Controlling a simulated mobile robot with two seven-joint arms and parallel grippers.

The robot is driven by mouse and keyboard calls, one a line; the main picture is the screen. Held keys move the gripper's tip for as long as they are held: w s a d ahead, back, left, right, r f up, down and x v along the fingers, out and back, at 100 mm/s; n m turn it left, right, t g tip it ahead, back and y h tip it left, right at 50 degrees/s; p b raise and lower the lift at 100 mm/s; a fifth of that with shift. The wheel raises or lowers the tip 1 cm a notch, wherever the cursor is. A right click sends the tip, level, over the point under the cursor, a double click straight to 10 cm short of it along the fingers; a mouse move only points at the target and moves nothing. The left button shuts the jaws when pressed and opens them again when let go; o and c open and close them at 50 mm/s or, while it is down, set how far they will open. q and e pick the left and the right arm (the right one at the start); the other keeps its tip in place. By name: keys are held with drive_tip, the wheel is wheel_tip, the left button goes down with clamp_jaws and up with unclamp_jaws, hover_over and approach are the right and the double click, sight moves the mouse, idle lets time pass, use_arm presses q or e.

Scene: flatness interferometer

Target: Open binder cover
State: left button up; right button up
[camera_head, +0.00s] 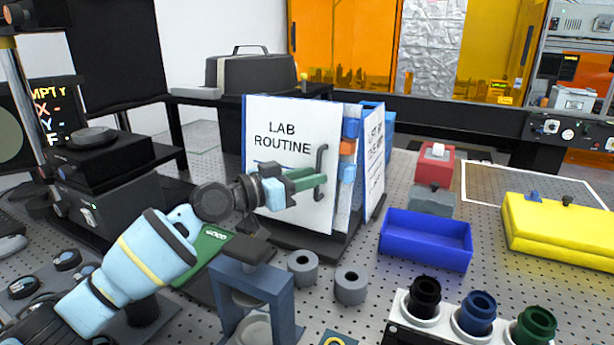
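The binder stands upright on the optical table, its white cover (280,132) reading "LAB ROUTINE" and edged in blue. A black handle (321,160) is on the cover's right edge. The cover stands at an angle to a second lettered white panel (374,155), with blue and orange tabs between them. My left gripper (318,181) reaches in front of the cover, its green fingertips at the handle's middle. The fingers look close together, but whether they are shut on the handle is unclear. My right gripper is out of view.
Grey rings (351,287) and a blue-grey stand (252,290) sit in front of the binder. A blue open bin (427,240), red block (434,165) and yellow case (560,228) are to the right. A black instrument (107,197) is left. Bare table shows between these.

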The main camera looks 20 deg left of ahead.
use_arm(q)
clamp_jaws()
idle(0.5)
